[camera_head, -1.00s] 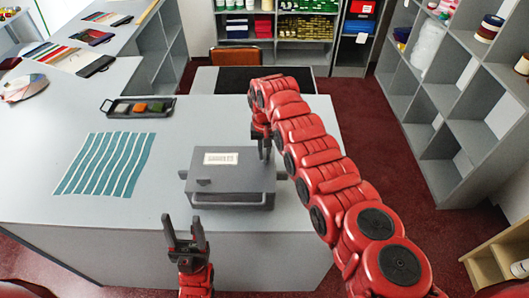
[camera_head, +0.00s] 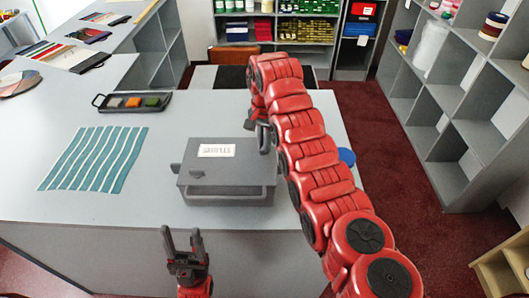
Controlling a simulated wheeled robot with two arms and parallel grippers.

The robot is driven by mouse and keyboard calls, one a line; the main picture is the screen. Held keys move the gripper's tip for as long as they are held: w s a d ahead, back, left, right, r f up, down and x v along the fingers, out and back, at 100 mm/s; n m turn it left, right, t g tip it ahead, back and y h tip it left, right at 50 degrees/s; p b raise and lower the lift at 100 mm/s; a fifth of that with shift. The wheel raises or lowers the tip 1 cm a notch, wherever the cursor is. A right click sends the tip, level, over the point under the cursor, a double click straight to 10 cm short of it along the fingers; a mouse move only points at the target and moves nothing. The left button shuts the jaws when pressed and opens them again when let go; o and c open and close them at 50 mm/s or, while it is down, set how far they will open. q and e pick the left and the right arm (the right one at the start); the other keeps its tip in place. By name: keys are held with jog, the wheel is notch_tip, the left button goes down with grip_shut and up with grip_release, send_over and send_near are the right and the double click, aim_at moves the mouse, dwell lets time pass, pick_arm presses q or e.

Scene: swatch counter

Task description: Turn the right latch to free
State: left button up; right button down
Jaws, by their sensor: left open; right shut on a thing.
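A grey case (camera_head: 225,178) with a white label on its lid and a handle along its front lies shut on the counter (camera_head: 120,212). A small grey tab (camera_head: 176,168) sticks out at its left side. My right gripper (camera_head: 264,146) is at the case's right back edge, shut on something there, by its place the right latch. The latch itself is hidden by the fingers and the arm, so its angle cannot be told. My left gripper (camera_head: 181,236) is open and empty, in front of the case near the counter's front edge.
A teal striped swatch sheet (camera_head: 95,159) lies left of the case. A dark tray (camera_head: 132,103) with several coloured pieces is behind it. A blue round thing (camera_head: 347,157) shows partly behind my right arm.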

jog(key=m+b, duration=0.1)
jog(key=m, duration=0.1)
jog(key=shift+f+m, duration=0.1)
jog(key=shift+m, duration=0.3)
jog(key=shift+a+m+b, duration=0.15)
jog(key=shift+m+b, duration=0.2)
jog(key=shift+m, duration=0.55)
jog(key=shift+f+m+b, duration=0.1)
jog(key=shift+m+b, duration=1.4)
jog(key=shift+m, duration=0.3)
jog(key=shift+m+b, duration=0.3)
jog(key=shift+m, duration=0.4)
jog(key=shift+r+m, duration=0.2)
jog(key=shift+m, duration=0.9)
jog(key=shift+d, duration=0.2)
